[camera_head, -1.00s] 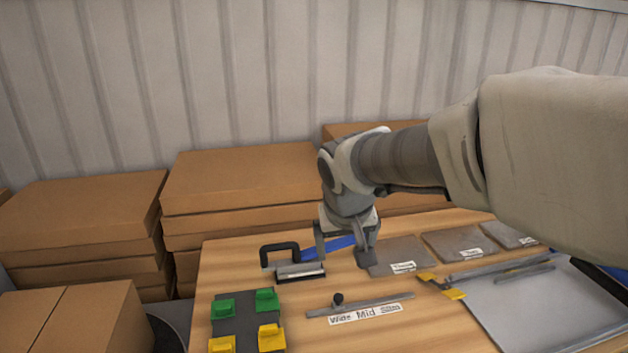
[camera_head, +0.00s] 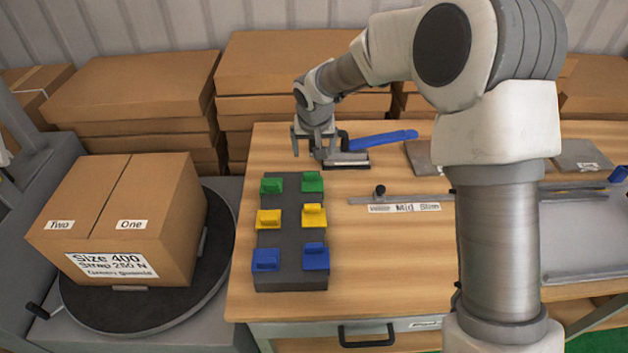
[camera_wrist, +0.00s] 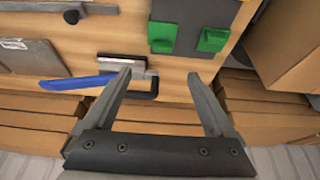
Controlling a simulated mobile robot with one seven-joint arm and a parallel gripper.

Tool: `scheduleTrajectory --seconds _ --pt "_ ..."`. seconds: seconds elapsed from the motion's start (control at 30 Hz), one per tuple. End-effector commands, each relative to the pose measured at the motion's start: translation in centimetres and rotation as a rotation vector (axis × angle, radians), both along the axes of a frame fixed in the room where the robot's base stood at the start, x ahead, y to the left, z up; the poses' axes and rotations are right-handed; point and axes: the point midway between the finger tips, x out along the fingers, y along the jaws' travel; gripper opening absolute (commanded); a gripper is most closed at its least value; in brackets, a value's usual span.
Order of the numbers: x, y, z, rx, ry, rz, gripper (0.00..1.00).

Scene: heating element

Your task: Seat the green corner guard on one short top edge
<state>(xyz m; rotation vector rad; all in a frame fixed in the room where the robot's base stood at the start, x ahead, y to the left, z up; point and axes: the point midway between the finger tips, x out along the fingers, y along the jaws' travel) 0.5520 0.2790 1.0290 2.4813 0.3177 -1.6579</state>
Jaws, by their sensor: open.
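Two green corner guards sit at the far end of a dark holder (camera_head: 290,240), the left one (camera_head: 271,185) and the right one (camera_head: 312,181). They also show in the wrist view, one at the left (camera_wrist: 163,33) and one at the right (camera_wrist: 212,40). My gripper (camera_head: 314,152) is open and empty over the far side of the table, beyond the green guards. In the wrist view its spread fingers (camera_wrist: 160,80) point toward the table. The cardboard box (camera_head: 125,215) stands on a round dark turntable (camera_head: 130,310) at the left, its short top edges bare.
Yellow guards (camera_head: 269,218) and blue guards (camera_head: 265,259) share the holder. A black-handled tool (camera_head: 347,158) and a blue strip (camera_head: 385,139) lie close to my gripper. Stacked cartons (camera_head: 130,95) stand behind.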

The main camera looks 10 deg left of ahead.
Motion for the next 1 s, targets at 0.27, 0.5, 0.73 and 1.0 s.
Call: scheduleTrajectory --seconds 0.27,0.5,0.73,1.0 --pt "1.9 0.5 -5.0 -0.002 0.003 0.0 0.9" --pt "3.3 0.9 -8.2 0.0 0.001 -0.001 0.9" --pt "3.8 1.0 -9.4 0.0 0.0 0.0 0.9" --pt "4.6 1.9 -12.2 -0.001 0.002 0.0 0.9"
